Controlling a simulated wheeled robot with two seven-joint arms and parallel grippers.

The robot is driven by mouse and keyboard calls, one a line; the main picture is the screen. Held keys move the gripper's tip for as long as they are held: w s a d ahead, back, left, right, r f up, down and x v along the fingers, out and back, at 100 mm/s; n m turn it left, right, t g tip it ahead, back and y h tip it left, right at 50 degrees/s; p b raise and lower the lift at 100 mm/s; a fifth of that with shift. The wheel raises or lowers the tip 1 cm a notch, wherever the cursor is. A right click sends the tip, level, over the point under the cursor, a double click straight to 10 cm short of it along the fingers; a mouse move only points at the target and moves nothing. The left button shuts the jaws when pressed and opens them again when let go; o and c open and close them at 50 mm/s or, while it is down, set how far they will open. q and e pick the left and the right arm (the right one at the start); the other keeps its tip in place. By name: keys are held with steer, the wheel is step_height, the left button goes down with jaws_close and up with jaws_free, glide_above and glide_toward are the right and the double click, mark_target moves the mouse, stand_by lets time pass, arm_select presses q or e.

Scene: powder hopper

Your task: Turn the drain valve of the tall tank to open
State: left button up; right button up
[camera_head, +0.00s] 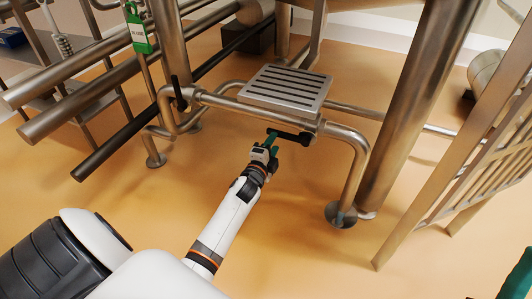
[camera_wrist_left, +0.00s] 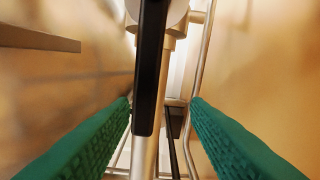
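The valve's black lever handle (camera_head: 288,135) sits on the horizontal steel pipe below the slotted step, pointing left from its pivot near the pipe's right end. My left gripper (camera_head: 270,142) is at the lever's free end. In the left wrist view the black lever (camera_wrist_left: 150,70) runs between the two green fingers of my left gripper (camera_wrist_left: 161,102). The fingers are spread, with visible gaps to the lever on both sides. A teal piece (camera_head: 516,278) at the lower right edge matches my finger colour and seems to be my right gripper, mostly cut off.
A slotted steel step (camera_head: 285,90) is just above the lever. A second black handle (camera_head: 179,92) stands upright on the pipe to the left, near a green tag (camera_head: 138,30). A thick steel leg (camera_head: 415,100) and a railing (camera_head: 480,150) are right. Orange floor (camera_head: 310,230) is open in front.

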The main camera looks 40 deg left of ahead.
arm_select(q)
steer(key=shift+p+v, duration=0.65)
steer(key=shift+v, duration=2.3)
arm_select(e)
steer(key=w+f+g+h, duration=0.1)
steer(key=w+f+g, duration=0.3)
steer(key=shift+w+a+h, duration=0.35)
steer(key=shift+w+h, duration=0.05)
arm_select(q)
steer(key=shift+w+d+r, duration=0.1)
steer(key=shift+d, duration=0.05)
